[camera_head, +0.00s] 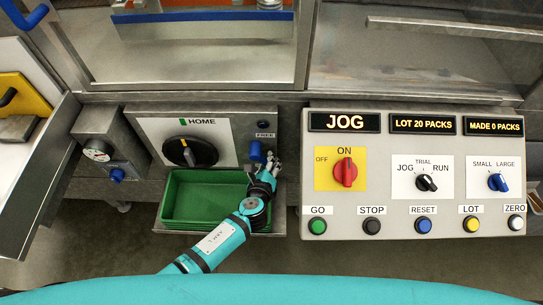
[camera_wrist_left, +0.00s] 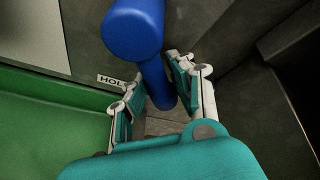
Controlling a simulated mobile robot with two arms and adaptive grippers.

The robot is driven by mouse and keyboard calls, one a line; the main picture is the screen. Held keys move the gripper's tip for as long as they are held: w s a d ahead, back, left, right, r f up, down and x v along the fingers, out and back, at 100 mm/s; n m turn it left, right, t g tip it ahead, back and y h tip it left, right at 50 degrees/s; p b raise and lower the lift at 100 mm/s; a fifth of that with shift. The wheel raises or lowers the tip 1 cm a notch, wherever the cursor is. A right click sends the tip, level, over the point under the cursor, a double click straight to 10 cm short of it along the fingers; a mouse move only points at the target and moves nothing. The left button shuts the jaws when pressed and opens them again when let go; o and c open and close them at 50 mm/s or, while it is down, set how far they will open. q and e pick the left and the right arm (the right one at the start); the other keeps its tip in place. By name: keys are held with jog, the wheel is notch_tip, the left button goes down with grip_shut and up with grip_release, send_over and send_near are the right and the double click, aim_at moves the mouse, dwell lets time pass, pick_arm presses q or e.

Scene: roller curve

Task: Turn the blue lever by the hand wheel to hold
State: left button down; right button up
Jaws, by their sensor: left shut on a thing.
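The blue lever (camera_head: 256,152) is on the metal panel to the right of the black hand wheel (camera_head: 190,152). A FREE label (camera_head: 264,135) shows just above it. In the left wrist view the lever's round blue knob (camera_wrist_left: 132,30) is large, and its stem runs between my fingers. My left gripper (camera_head: 266,170) is shut on the lever; its fingers also show in the left wrist view (camera_wrist_left: 155,95). A partly hidden HOLD label (camera_wrist_left: 112,80) is beside the left finger. The lever's exact angle is hard to tell. My right gripper is not in view.
A green tray (camera_head: 205,219) lies below the hand wheel, under my left forearm. The control panel (camera_head: 457,143) with switches and buttons stands close to the right.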

pick_arm(q)
jog(key=a+m+y+p, duration=0.1)
jog(key=a+f+m+y, duration=0.1)
jog(key=m, duration=0.1)
jog(key=a+m+y+p, duration=0.1)
jog(key=a+m+y, duration=0.1)
jog(key=shift+f+p, duration=0.25)
jog(key=shift+p, duration=0.1)
jog(key=shift+m, duration=0.3)
dwell(0.4)
jog(key=c, duration=1)
grip_release()
jog(key=shift+s+a, duration=0.1)
jog(key=v, duration=1.2)
